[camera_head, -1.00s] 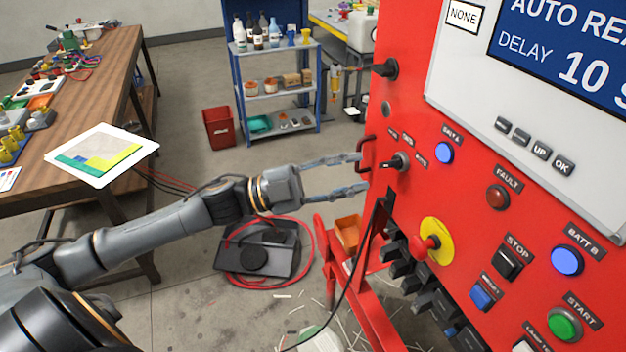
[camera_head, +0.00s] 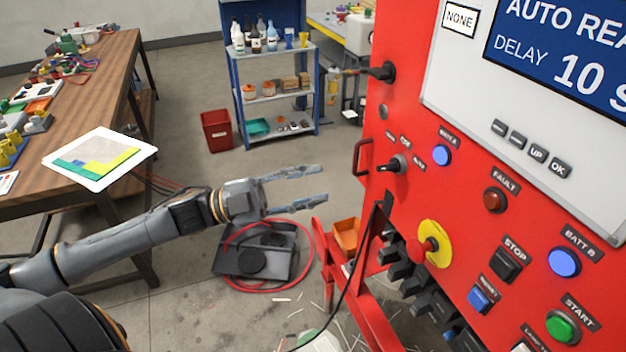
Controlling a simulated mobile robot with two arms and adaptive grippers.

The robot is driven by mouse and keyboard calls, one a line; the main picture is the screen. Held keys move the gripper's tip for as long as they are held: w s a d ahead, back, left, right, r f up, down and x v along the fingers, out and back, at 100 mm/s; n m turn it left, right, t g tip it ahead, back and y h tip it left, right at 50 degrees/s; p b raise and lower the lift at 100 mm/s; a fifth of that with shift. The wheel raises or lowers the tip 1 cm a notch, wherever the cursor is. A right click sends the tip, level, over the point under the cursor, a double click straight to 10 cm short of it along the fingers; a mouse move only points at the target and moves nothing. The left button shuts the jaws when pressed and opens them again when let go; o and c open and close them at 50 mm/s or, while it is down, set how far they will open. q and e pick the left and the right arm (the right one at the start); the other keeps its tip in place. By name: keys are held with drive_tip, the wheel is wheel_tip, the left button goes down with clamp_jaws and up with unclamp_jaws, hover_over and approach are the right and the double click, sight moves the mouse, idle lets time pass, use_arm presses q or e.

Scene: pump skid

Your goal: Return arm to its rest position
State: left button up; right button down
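My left arm comes in from the left edge. Its gripper (camera_head: 326,184) is open and empty, with two grey fingers spread apart and pointing right. It hangs in free air to the left of the red control panel (camera_head: 460,215), with a gap between the fingertips and the panel edge. The panel's black selector knob (camera_head: 396,164) and red side handle (camera_head: 362,157) are clear of the fingers. My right gripper is not in this view.
A wooden bench (camera_head: 100,75) with a white-framed tablet (camera_head: 100,158) stands on the left. A blue shelf (camera_head: 267,95), a red bin (camera_head: 216,130) and a dark case with a red hose (camera_head: 255,255) are beyond the arm.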

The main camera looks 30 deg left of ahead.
use_arm(q)
drive_tip(key=w+a+f+n+t+y, duration=0.3)
drive_tip(key=a+f+n+y, duration=0.3)
drive_tip(key=f, duration=0.4)
drive_tip(key=w+a+f+n+t+y, duration=0.25)
drive_tip(key=a+f+n+y, duration=0.2)
drive_tip(key=a+f, duration=0.45)
drive_tip(key=s+a+f+n+g+y, duration=0.2)
drive_tip(key=s+f+n+y, duration=0.1)
drive_tip(key=f, duration=0.9)
drive_tip(key=s+a+f+n+g+y, duration=0.2)
drive_tip(key=s+f+n+y, duration=0.15)
drive_tip(key=f, duration=0.95)
drive_tip(key=s+d+f+n+g+y, duration=0.1)
drive_tip(key=s+d+f+g, duration=0.2)
drive_tip(key=s+f, duration=0.55)
drive_tip(key=s+d+f+n+g, duration=0.1)
drive_tip(key=s+d+f+g, duration=0.25)
drive_tip(key=s+f, duration=0.5)
drive_tip(key=s+d+f+g, duration=0.2)
drive_tip(key=s+d+f, duration=0.3)
drive_tip(key=s, duration=0.4)
drive_tip(key=s+d+f+g, duration=0.3)
drive_tip(key=s+d+f, duration=0.3)
drive_tip(key=s+d, duration=0.2)
drive_tip(key=shift+s+d+f+g+h+b, duration=0.3)
drive_tip(key=shift+s+h+b, duration=0.1)
drive_tip(key=shift+s, duration=0.3)
